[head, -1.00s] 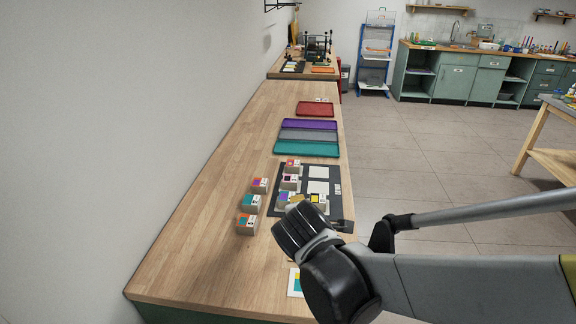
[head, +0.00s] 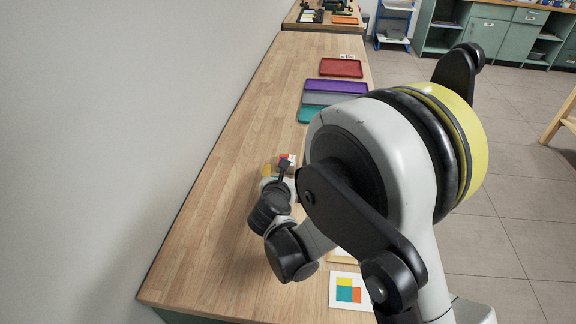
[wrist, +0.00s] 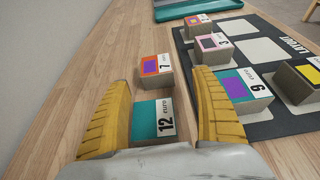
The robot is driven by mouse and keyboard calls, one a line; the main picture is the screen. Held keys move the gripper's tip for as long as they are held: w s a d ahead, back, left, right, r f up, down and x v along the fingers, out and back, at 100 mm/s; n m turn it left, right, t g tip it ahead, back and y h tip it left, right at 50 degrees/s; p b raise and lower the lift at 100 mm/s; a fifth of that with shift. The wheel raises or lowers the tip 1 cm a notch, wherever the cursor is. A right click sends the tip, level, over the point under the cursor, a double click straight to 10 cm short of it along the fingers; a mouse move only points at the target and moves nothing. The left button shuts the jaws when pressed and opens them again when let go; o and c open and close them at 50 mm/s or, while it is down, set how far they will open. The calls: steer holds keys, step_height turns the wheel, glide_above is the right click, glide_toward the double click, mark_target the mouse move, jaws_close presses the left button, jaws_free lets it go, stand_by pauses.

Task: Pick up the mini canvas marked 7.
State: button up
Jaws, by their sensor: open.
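The mini canvas marked 7 (wrist: 156,68), orange with a purple square, lies on the wooden bench in the wrist view, just beyond my fingertips. My gripper (wrist: 162,80) is open, with its yellow fingers apart. A teal canvas marked 12 (wrist: 150,122) lies between the fingers, nearer to my palm; I cannot tell whether they touch it. In the head view my gripper (head: 279,171) is low over the bench, and my arm hides much around it. A small canvas shows beside it there, its number unreadable.
A dark layout mat (wrist: 258,122) to the right holds several canvases, including one marked 3 (wrist: 214,46). Purple (head: 336,87) and red (head: 341,68) trays lie farther along the bench. A wall borders the left; the bench's left part is clear.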

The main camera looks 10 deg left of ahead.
mark_target(292, 158)
steer(key=b+x, duration=0.1)
steer(key=x, duration=0.1)
steer(key=b+x, duration=0.1)
steer(key=x, duration=0.2)
steer(key=shift+s+a+f, duration=0.1)
steer(key=shift+a, duration=0.15)
steer(key=shift+w+b, duration=0.35)
steer(key=shift+w, duration=0.05)
steer(key=c, duration=1.2)
